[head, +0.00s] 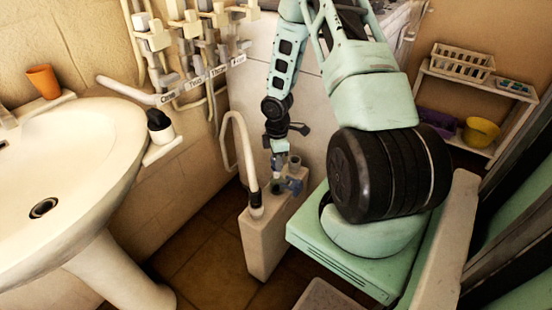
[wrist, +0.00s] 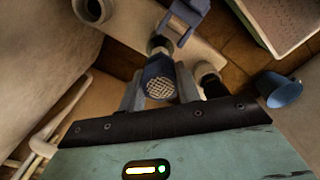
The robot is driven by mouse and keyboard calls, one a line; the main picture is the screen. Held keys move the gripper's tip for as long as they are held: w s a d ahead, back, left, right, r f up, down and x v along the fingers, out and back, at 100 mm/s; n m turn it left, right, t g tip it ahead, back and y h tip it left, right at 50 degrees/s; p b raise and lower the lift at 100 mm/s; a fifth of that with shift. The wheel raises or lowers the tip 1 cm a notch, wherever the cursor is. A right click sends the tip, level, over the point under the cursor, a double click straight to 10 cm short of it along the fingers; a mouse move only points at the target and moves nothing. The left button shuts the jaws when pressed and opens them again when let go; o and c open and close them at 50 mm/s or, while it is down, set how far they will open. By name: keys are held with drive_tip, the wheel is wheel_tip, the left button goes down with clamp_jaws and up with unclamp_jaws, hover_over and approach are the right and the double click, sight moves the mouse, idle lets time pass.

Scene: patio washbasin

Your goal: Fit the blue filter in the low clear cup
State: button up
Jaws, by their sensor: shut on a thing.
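My gripper (head: 279,148) points down over the top of a narrow beige stand (head: 262,247). In the wrist view its two fingers (wrist: 160,92) are closed on the sides of a blue filter (wrist: 158,68) with a pale mesh end. The filter's far end meets or overlaps a small dark, pale-rimmed round part (wrist: 160,44); I cannot tell whether they touch. I cannot clearly pick out the low clear cup, which may be this part or hidden behind the filter.
Blue fittings (head: 293,186) stand on the stand near the gripper. A curved white pipe (head: 240,145) rises at its left. A blue cup-like piece (wrist: 282,92) shows at right in the wrist view. The washbasin (head: 75,160) is left; a shelf (head: 480,85) is right.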

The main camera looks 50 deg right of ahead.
drive_tip(key=shift+f+b, duration=2.1)
drive_tip(key=shift+f, duration=0.25)
drive_tip(key=shift+r+p, duration=0.1)
drive_tip(key=shift+p, duration=0.5)
drive_tip(key=shift+f+b, duration=0.4)
drive_tip(key=shift+f, duration=0.2)
drive_tip(key=o, duration=0.7)
drive_tip(key=shift+r, duration=0.1)
wheel_tip(320, 180, up, 11)
drive_tip(key=p, duration=1.1)
